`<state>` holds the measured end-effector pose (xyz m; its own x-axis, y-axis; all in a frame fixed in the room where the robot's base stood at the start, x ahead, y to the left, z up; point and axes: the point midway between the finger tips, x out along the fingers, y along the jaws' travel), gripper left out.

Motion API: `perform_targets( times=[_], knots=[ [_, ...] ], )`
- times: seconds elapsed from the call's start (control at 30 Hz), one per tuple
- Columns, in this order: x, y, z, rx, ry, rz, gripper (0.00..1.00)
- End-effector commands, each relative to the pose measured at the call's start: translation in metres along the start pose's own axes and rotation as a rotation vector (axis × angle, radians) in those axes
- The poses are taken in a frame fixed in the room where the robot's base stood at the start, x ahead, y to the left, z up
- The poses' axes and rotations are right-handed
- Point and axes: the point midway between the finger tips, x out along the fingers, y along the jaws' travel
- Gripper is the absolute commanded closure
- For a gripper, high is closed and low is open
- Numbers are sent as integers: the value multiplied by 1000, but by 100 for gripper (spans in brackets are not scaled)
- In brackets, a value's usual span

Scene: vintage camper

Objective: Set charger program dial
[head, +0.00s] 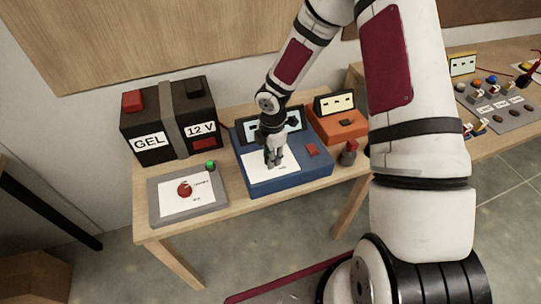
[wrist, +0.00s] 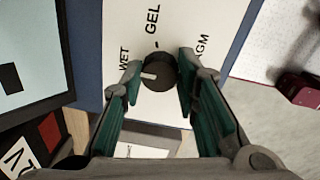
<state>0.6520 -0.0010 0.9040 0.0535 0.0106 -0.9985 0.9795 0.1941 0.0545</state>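The blue charger (head: 292,183) stands on the wooden table with a screen at its back and a white label panel. The black dial (wrist: 160,72) shows in the wrist view, with WET, GEL and AGM printed around it. Its pale pointer mark lies toward the left, on the WET side, away from GEL. My gripper (wrist: 160,66) is over the panel with one green-padded finger on each side of the dial. The fingers are apart; I cannot tell whether either touches it. In the head view my gripper (head: 274,158) hides the dial.
A black battery (head: 150,121) marked GEL and 12 V stands behind left. A grey box (head: 159,215) with a red knob and green button sits at the front left. An orange device (head: 343,134) stands right of the charger. A second table holds a switch panel (head: 505,112).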

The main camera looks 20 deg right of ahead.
Motion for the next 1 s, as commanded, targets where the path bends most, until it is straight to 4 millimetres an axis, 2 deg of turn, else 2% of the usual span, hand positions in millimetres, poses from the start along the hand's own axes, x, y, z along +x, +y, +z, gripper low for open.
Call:
perform_targets(
  times=[0.47,0.67,1.0],
  knots=[
    [0,0,0,67,-5,0,99],
    [0,0,0,199,-12,0,99],
    [0,0,-1,515,-30,0,99]
  ],
)
